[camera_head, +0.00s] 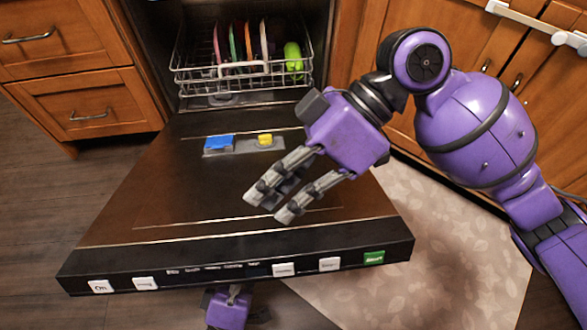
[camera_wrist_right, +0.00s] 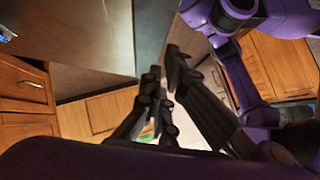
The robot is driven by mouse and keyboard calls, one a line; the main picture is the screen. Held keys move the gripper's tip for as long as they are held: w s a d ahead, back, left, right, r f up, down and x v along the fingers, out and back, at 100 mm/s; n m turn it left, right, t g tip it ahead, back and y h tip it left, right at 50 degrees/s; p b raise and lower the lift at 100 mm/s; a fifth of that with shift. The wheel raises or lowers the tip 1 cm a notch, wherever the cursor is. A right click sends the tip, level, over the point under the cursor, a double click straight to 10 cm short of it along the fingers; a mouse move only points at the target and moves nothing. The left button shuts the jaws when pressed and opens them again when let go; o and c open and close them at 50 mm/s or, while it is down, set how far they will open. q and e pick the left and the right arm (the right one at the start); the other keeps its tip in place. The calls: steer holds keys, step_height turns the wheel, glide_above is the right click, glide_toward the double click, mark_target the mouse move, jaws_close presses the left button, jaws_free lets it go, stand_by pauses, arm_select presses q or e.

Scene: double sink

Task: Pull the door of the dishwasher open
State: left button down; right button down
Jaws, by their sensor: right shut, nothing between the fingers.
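The dishwasher door (camera_head: 165,205) is lowered far open in the head view, its dark inner face turned up. Its black front edge (camera_head: 225,262) carries white buttons and a green one. My right gripper (camera_head: 267,206) is over the inner face, fingers pointing toward the front edge; I cannot tell whether it touches the door. It is shut and empty, and its fingers also show in the right wrist view (camera_wrist_right: 163,85). A purple part of mine, apparently the left gripper (camera_head: 228,308), shows below the door's front edge, its fingers mostly hidden.
The dishwasher rack (camera_head: 190,80) stands inside the opening with several colored plates and a green item (camera_head: 293,58). Wooden cabinets (camera_head: 88,98) flank the opening. A pale patterned mat (camera_head: 450,240) lies on the floor at right. The wooden floor at left is clear.

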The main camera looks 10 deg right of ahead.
mark_target(268, 243)
arm_select(q)
steer(key=shift+s+d+r, duration=0.15)
steer(key=shift+s+d, duration=0.05)
steer(key=shift+s, duration=0.05)
arm_select(e)
steer(key=x, duration=0.3)
steer(key=shift+s+a+f, duration=0.15)
steer(key=shift+a+f, duration=0.05)
steer(key=shift+f, duration=0.05)
steer(key=shift+s+d+f, duration=0.1)
steer(key=shift+s+f, duration=0.15)
steer(key=shift+f, duration=0.3)
steer(key=shift+s+d+f, duration=0.1)
steer(key=shift+s+f, duration=0.15)
steer(key=shift+f, duration=0.3)
steer(key=shift+s+f, duration=0.2)
steer(key=shift+f, duration=0.3)
